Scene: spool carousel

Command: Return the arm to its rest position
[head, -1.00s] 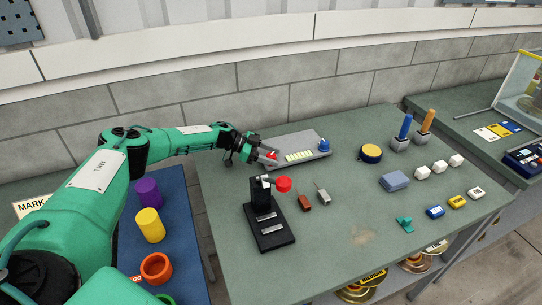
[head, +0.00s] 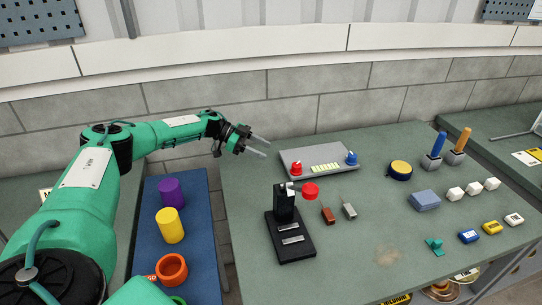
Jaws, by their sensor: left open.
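My left arm reaches in from the left, and its gripper (head: 262,145) is open and empty. It hangs in the air near the back left edge of the green table (head: 350,252), left of the grey panel. The gripper is apart from the panel. My right gripper is not in view.
A black stand (head: 289,237) with a red disc (head: 310,191) is at the table's front left. Small blocks and upright handles occupy the table's right side.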

